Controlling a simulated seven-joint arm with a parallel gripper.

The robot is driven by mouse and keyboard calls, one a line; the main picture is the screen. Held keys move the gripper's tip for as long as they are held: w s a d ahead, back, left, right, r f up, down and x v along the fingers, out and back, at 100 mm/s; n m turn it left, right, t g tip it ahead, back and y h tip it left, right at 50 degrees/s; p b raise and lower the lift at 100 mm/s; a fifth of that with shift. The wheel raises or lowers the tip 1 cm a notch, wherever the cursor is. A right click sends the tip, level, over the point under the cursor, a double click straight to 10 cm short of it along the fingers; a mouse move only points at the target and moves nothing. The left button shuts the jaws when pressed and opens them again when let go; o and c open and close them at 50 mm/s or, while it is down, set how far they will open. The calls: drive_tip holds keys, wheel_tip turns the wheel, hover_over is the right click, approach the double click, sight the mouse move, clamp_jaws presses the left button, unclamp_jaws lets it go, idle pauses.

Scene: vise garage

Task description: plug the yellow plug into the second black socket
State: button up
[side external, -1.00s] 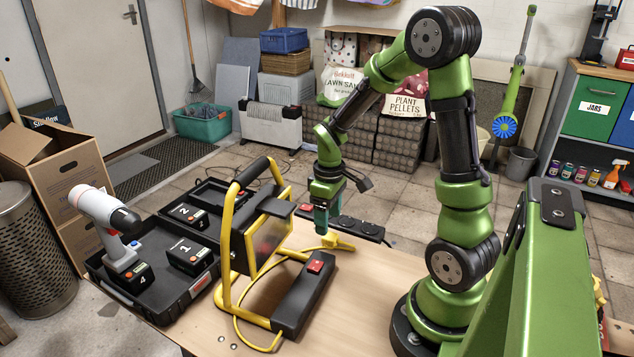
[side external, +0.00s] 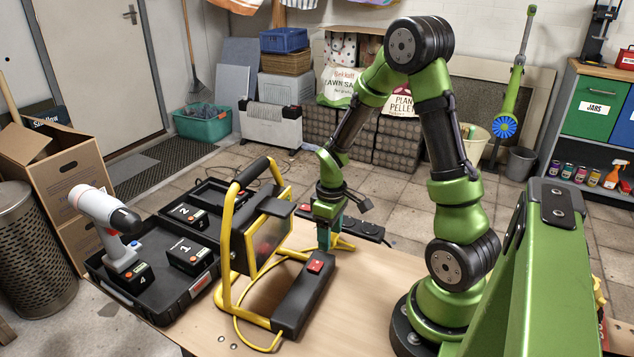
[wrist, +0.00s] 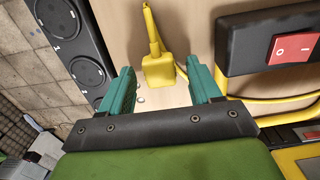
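The yellow plug (wrist: 158,68) lies on the table with its yellow cable trailing away. In the wrist view it sits between and just beyond the tips of my open gripper (wrist: 163,78), with gaps on both sides. In the side view my gripper (side external: 326,243) points down at the plug (side external: 343,244) and partly hides it. The black socket strip (side external: 362,228) lies behind the gripper, with a red switch at its left end.
A yellow-framed work light (side external: 228,225) stands left of my gripper. Its black base with a red switch (wrist: 293,46) is close to the gripper's right in the wrist view. An open black case (side external: 168,312) with a drill and battery packs lies farther left. Table front is clear.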

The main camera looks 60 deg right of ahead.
drive_tip(key=c, duration=0.9)
wheel_tip(320, 180, up, 10)
drive_tip(key=d+f, duration=0.1)
drive_tip(key=d, duration=0.8)
drive_tip(key=shift+s+f+m, duration=0.2)
drive_tip(key=shift+f+m, duration=0.1)
drive_tip(key=shift+f, duration=0.1)
drive_tip(key=shift+d, duration=0.1)
